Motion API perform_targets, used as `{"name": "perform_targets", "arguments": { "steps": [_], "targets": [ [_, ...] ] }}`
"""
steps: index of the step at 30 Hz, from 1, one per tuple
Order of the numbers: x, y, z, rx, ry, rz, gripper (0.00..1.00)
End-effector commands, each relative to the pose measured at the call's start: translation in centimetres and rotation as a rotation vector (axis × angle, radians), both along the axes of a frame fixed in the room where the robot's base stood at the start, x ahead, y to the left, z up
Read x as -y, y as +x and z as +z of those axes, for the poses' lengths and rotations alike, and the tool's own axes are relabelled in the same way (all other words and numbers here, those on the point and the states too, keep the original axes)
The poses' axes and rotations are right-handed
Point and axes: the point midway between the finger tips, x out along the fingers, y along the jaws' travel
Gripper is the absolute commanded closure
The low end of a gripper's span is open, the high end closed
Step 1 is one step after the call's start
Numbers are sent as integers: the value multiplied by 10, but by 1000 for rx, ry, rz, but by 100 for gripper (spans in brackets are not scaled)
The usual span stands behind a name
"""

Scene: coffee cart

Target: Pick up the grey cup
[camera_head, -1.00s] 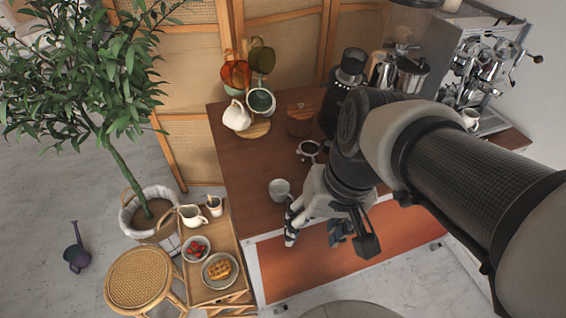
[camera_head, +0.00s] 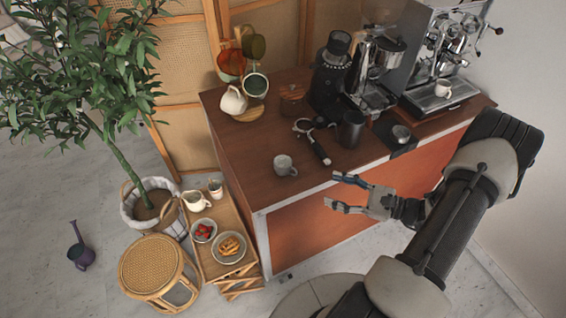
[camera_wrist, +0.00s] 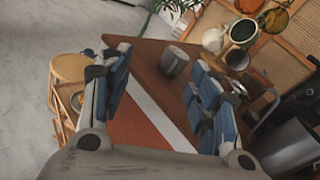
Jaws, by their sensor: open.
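The grey cup (camera_head: 284,165) stands upright on the brown countertop near its front left corner. In the wrist view the grey cup (camera_wrist: 174,61) shows between and beyond my two fingers. My gripper (camera_head: 341,193) is open and empty, in front of the counter's front edge and to the right of the cup. It points left, with a clear gap to the cup. In the wrist view my gripper's blue-padded fingers (camera_wrist: 160,82) are spread wide apart.
A portafilter (camera_head: 318,148) lies on the counter (camera_head: 235,140) right of the cup. A dark metal pitcher (camera_head: 351,129), a grinder (camera_head: 330,75) and an espresso machine (camera_head: 437,60) stand farther back. A cup tree with a white jug (camera_head: 233,101) is at the back left.

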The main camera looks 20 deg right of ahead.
Motion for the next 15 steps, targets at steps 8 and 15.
{"name": "perform_targets", "arguments": {
  "steps": [8,15],
  "targets": [
    [27,-11,-35,14,116,-196,45],
    [4,25,-37,13,120,-194,45]
  ]
}}
